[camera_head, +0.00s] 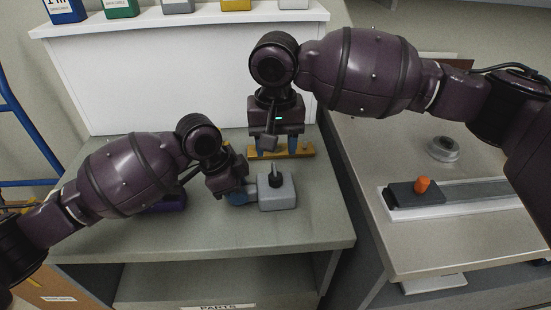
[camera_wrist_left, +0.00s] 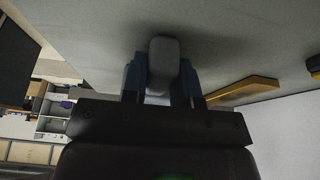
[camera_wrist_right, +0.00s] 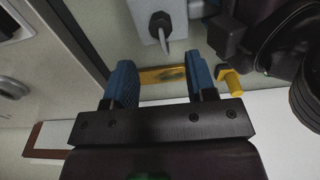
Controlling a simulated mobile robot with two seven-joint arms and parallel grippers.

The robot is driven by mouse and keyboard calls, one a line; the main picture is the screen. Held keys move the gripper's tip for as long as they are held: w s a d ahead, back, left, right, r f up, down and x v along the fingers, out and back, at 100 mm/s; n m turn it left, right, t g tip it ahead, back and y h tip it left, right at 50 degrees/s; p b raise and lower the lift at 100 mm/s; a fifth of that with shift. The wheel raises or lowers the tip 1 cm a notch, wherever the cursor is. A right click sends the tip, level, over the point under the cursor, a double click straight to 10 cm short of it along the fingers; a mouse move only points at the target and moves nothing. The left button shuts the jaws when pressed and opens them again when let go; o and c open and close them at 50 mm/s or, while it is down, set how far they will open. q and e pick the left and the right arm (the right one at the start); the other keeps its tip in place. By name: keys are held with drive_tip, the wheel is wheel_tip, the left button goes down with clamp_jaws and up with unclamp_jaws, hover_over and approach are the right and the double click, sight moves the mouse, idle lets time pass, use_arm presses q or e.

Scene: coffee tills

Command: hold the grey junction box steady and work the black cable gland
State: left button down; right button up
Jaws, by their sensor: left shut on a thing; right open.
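The grey junction box (camera_head: 283,198) sits on the grey bench, close to its front right. The black cable gland (camera_head: 275,181) stands upright on top of it; in the right wrist view the gland (camera_wrist_right: 159,21) has a grey cable stub coming from it. My left gripper (camera_head: 241,196) is shut on the box's left side; in the left wrist view the box (camera_wrist_left: 163,66) is between the blue fingers. My right gripper (camera_head: 279,145) is open and empty behind the box, over a yellow bar (camera_head: 305,152). It is apart from the gland.
The yellow bar, with an upright peg, lies behind the box. A dark purple block (camera_head: 167,203) is left, partly behind my left arm. On the right table are a round grey part (camera_head: 443,149) and a rail with an orange knob (camera_head: 422,184). A white ledge (camera_head: 180,30) with containers stands behind.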

sight(276, 176)
wheel_tip(276, 176, down, 8)
drive_tip(key=shift+f, duration=0.1)
drive_tip(key=c, duration=0.6)
drive_tip(key=o, duration=0.6)
drive_tip(key=shift+c, duration=0.2)
